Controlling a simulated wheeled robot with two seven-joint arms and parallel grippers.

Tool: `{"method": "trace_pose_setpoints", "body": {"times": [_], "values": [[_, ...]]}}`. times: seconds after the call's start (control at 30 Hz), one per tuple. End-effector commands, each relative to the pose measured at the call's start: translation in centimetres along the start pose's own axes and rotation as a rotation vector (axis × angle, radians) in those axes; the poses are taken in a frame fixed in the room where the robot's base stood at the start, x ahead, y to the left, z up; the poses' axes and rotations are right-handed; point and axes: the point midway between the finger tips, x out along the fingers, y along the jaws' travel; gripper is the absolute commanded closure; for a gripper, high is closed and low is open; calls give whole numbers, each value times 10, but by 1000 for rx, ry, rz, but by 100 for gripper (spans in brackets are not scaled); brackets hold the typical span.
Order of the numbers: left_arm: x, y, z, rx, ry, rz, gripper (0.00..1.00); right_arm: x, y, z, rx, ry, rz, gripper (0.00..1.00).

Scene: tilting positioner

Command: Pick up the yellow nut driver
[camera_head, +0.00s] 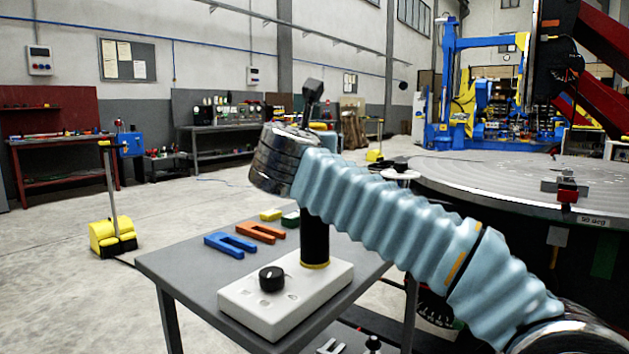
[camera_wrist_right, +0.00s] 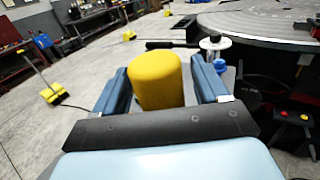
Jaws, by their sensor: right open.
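The yellow nut driver (camera_wrist_right: 157,80) shows in the right wrist view as a thick rounded yellow handle; its lower part is hidden. My right gripper (camera_wrist_right: 160,67) is open, with one blue finger on each side of the handle. A gap shows on both sides, wider on the right, and I see no firm contact. In the head view my right arm, in a pale blue bellows sleeve, crosses from the lower right. I cannot make out the nut driver there. My left gripper is in neither view.
A grey table (camera_head: 185,279) carries a white control box (camera_head: 290,300) with a black knob and black post. Blue (camera_head: 230,245) and orange (camera_head: 261,232) forked pieces lie behind it. The large round positioner table (camera_head: 490,180) stands at right. Floor at left is mostly clear.

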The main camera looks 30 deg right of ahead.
Motion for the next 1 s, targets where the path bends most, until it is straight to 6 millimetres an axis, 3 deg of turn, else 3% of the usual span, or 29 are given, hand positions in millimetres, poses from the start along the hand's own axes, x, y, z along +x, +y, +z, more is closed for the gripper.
{"method": "trace_pose_setpoints", "body": {"times": [0.27,0.67,1.0], "values": [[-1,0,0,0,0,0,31,4,0,0,1,-1,-1,28],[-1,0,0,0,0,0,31,4,0,0,1,0,-1,88],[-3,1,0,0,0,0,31,3,0,7,4,-3,0,88]]}}
